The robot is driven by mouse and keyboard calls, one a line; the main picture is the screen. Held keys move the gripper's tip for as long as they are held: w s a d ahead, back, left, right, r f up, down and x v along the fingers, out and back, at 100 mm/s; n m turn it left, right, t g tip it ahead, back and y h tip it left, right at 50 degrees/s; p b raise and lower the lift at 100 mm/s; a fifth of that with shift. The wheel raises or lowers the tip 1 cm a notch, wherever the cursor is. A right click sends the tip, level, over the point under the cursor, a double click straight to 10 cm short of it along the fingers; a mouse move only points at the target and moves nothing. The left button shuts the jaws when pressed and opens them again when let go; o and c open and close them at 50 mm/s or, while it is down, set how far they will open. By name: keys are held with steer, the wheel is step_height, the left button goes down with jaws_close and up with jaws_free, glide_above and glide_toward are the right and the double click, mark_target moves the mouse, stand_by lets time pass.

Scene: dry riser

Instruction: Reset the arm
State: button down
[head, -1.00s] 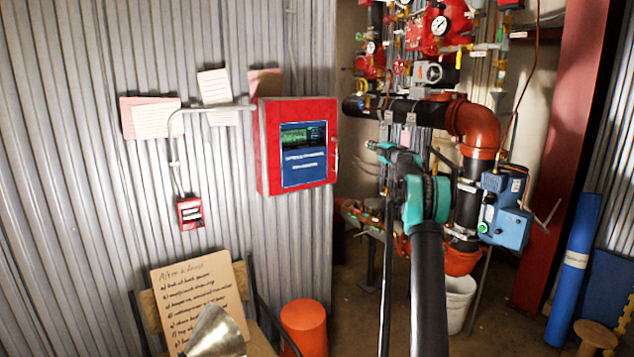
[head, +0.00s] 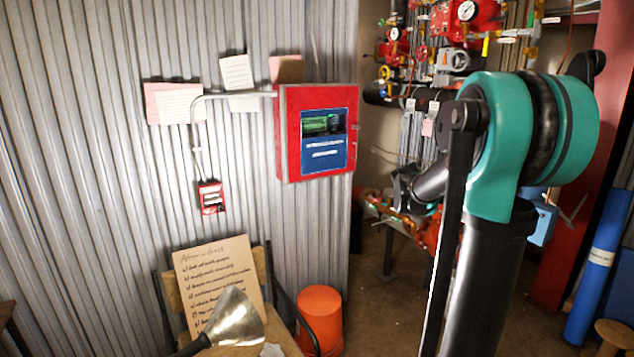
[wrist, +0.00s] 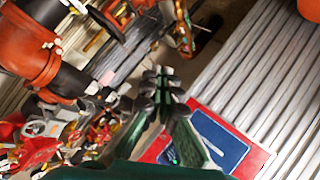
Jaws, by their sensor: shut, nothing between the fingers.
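My gripper (wrist: 165,82) shows in the wrist view with its dark fingertips together and nothing between them. It is in the air, with the red alarm panel (wrist: 215,140) and the red valves (wrist: 40,140) behind it in that view. In the head view my teal and black arm stands large on the right. A dark end of the arm shows left of it, but I cannot make out the fingers there. The arm hides much of the pipework.
The red alarm panel (head: 316,132) is on the corrugated wall (head: 90,230). Red valves and gauges (head: 466,25) are at the back right. A chair holds a cardboard sign (head: 222,280) and a metal scoop-like cone (head: 235,318). An orange bucket (head: 320,315) and a blue roll (head: 600,265) stand on the floor.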

steer(key=s+a+f+g+y, duration=0.1)
steer(key=s+a+f, duration=0.3)
steer(key=s, duration=0.9)
steer(key=s+a+f+m+g+y, duration=0.1)
steer(key=s+a+f+g, duration=0.3)
steer(key=s+f, duration=0.7)
steer(key=s+a+f+m+g+y, duration=0.1)
steer(key=s+a+f, duration=0.4)
steer(key=s, duration=1)
step_height(320, 180, down, 3)
steer(key=shift+f+g+y, duration=0.15)
steer(key=shift+g+y, duration=0.55)
steer(key=shift+y, duration=0.2)
steer(key=c, duration=2.2)
jaws_free()
